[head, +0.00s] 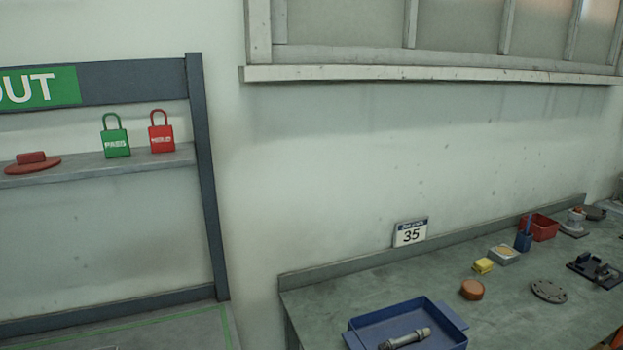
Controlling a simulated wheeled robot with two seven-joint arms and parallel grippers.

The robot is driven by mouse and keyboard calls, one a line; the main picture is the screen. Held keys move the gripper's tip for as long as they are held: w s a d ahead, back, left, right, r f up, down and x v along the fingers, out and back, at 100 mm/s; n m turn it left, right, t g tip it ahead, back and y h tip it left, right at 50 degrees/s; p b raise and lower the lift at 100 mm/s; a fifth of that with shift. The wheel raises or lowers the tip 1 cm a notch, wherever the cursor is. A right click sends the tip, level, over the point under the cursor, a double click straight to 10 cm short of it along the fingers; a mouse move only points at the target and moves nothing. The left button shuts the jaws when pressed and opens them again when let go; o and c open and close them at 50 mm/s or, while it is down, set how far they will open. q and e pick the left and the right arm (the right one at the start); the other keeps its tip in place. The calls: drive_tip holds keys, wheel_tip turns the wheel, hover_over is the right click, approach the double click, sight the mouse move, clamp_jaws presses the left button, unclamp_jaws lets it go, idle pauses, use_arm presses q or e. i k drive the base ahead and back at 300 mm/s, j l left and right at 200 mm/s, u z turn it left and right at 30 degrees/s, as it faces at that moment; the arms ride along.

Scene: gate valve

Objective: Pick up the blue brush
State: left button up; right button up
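A small blue upright item (524,236) stands on the green bench toward the back right, beside a red bin. It has a wider lower part and a thin blue stick rising from it. It may be the blue brush, or a holder with the brush in it; it is too small to tell. Neither of my grippers shows in the head view.
A blue tray (376,329) with a grey metal part (405,339) sits at the bench's near left. Around the blue item are the red bin (543,228), a shallow pale box (505,255), a yellow block (483,266), an orange-brown puck (472,289) and a grey flange (548,291).

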sight(526, 231)
drive_tip(key=i+l+z, duration=0.2)
drive_tip(key=l, duration=0.3)
drive_tip(key=i+l+z, duration=0.25)
drive_tip(key=l, duration=0.25)
drive_tip(key=i+l+z, duration=0.2)
drive_tip(key=l, duration=0.25)
drive_tip(key=i+l+z, duration=0.2)
drive_tip(key=i+l+u, duration=0.1)
drive_tip(key=u, duration=0.2)
drive_tip(key=l+u, duration=0.25)
drive_tip(key=u, duration=0.15)
drive_tip(key=l+u, duration=0.3)
drive_tip(key=u, duration=0.15)
drive_tip(key=l+u, duration=0.25)
drive_tip(key=u, duration=0.15)
drive_tip(key=k+l+u, duration=0.15)
drive_tip(key=u, duration=0.25)
drive_tip(key=l, duration=0.1)
